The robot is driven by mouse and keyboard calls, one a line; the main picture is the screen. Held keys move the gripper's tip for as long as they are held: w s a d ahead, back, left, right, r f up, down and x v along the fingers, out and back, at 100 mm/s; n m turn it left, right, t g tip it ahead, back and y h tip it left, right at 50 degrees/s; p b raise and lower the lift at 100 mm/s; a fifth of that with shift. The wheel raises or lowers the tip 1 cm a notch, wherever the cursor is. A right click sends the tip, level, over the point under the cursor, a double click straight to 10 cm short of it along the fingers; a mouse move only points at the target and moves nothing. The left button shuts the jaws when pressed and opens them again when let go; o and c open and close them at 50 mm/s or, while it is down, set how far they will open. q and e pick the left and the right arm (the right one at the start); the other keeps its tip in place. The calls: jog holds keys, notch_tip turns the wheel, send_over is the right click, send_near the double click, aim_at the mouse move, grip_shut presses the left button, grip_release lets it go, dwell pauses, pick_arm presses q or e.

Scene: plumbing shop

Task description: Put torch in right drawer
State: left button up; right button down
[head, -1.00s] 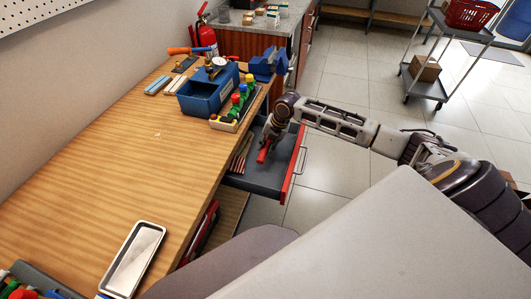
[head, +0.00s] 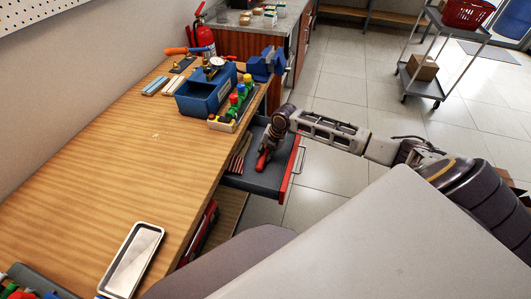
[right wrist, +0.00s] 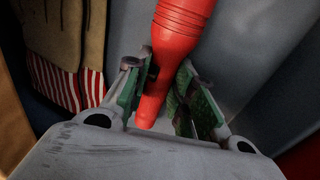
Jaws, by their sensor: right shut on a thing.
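The red torch (head: 262,160) is in the open drawer (head: 287,177) under the right end of the workbench. The drawer has a grey inside and a red front. My right gripper (head: 268,146) reaches down into the drawer and is shut on the torch. In the right wrist view the torch (right wrist: 177,42) is between the green-padded fingers of the gripper (right wrist: 165,82), its narrow end near the palm. Whether the torch touches the drawer floor I cannot tell. My left gripper is not in view.
Work gloves (right wrist: 62,45) with striped cuffs lie beside the torch in the drawer. On the bench (head: 110,150) are a blue bin (head: 205,97), a rack of coloured-capped parts (head: 233,105), a blue vise (head: 266,65) and a metal tray (head: 132,260). The bench middle is clear.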

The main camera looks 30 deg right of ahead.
jog(key=shift+f, duration=0.1)
jog(key=c, duration=1.2)
grip_release()
jog(key=shift+c, duration=0.2)
jog(key=shift+o, duration=0.2)
jog(key=shift+r, duration=0.2)
jog(key=v, duration=0.6)
jog(key=shift+s+d+r, duration=0.1)
jog(key=shift+r, duration=0.05)
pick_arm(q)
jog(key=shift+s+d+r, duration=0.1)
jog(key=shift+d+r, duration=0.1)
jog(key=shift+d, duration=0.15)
pick_arm(e)
jog(key=shift+v, duration=2.75)
